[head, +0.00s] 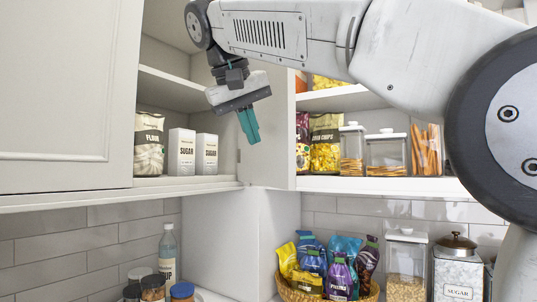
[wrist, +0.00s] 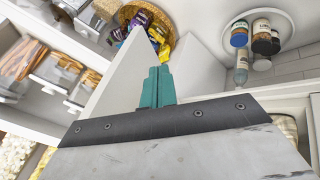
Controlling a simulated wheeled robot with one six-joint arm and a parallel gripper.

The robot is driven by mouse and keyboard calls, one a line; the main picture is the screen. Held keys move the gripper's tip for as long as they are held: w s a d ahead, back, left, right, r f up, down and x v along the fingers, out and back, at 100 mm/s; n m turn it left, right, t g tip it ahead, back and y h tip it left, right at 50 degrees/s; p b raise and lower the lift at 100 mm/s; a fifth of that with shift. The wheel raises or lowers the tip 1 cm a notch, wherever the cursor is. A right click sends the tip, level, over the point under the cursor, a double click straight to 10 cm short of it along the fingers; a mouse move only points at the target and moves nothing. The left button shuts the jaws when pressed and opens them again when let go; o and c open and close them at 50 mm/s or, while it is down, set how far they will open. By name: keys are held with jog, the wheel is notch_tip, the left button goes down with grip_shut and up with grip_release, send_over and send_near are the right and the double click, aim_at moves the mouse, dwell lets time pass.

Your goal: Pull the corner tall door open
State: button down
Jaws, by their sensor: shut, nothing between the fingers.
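My gripper (head: 250,127) is shut and empty, its teal fingers pointing down in front of the corner cabinet; it also shows in the wrist view (wrist: 157,76). A narrow white upright panel (head: 278,130) stands just right of the fingertips, between the left and right shelves. Below it a white corner column (head: 222,235) reaches down. In the wrist view two white faces (wrist: 197,65) lie beyond the fingers. I cannot tell which panel is the corner tall door, nor make out a handle. The left shelves are open to view. No contact is clear.
A large white panelled door (head: 62,95) fills the upper left. The left shelf holds a flour bag (head: 149,145) and sugar boxes (head: 181,152). Jars and bags line the right shelf (head: 375,186). Below stand a snack basket (head: 302,292), canisters and a bottle (head: 167,255).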

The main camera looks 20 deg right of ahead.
aim_at(273, 162)
notch_tip(273, 162, up, 4)
jog(key=w+a+f, duration=0.1)
jog(key=w+a, duration=0.1)
jog(key=a, duration=0.1)
jog(key=shift+m+h, duration=0.3)
jog(key=shift+m, duration=0.1)
jog(key=w+d+f, duration=0.1)
jog(key=d+f, duration=0.1)
jog(key=d, duration=0.1)
jog(key=w+d+f, duration=0.1)
jog(key=d+f, duration=0.2)
jog(key=w+d+f, duration=0.1)
jog(key=d+f, duration=0.1)
jog(key=d, duration=0.1)
jog(key=shift+w+f, duration=0.1)
jog(key=shift+f, duration=0.05)
jog(key=shift+d, duration=0.1)
